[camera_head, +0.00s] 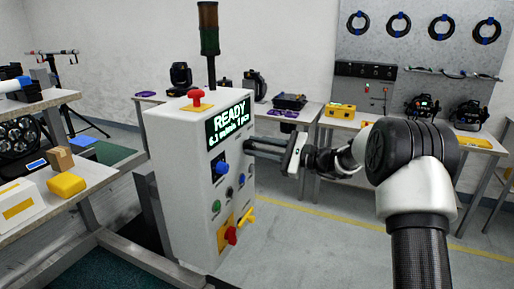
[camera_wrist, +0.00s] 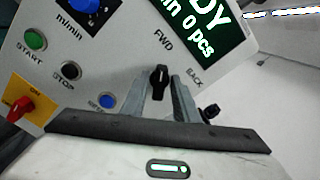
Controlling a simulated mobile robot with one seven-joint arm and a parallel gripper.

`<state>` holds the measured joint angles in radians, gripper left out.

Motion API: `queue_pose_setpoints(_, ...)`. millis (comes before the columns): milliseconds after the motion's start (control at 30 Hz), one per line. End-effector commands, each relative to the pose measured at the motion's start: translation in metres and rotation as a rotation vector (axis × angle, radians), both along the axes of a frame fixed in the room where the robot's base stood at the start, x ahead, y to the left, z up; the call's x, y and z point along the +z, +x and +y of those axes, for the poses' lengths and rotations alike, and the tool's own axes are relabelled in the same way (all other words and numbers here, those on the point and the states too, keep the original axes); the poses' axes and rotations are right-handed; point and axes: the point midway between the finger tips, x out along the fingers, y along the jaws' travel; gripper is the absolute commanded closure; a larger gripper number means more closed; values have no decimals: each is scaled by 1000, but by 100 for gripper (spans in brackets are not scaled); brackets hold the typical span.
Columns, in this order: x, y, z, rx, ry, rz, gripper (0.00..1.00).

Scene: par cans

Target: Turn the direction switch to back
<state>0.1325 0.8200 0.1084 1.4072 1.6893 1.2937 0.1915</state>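The direction switch (camera_wrist: 159,82) is a small black knob on the panel of the white control box (camera_head: 178,185). In the wrist view its handle stands roughly upright, toward the FWD label (camera_wrist: 162,40); the BACK label (camera_wrist: 195,78) is to its right. My gripper (camera_wrist: 165,90) has its two fingers apart, their tips at the panel on either side of the knob. I cannot tell whether they touch it. In the head view my gripper (camera_head: 250,147) reaches the box's right side, and the switch is hidden there.
The box has a READY screen (camera_head: 228,124), a red top button (camera_head: 196,97), a blue knob (camera_head: 221,168) and a red-on-yellow switch (camera_head: 230,236). Another small black part (camera_wrist: 211,111) lies right of my fingers. Benches stand left and behind; the floor at right is clear.

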Motion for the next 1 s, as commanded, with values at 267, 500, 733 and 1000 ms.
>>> queue_pose_setpoints(267, 0, 0, 0, 0, 0, 0, 100)
queue_pose_setpoints(500, 2, 0, 0, 0, 15, 36, 100)
queue_pose_setpoints(733, 5, 0, -1, 0, 59, 159, 100)
queue_pose_setpoints(1000, 6, 2, -2, -1, 144, 389, 100)
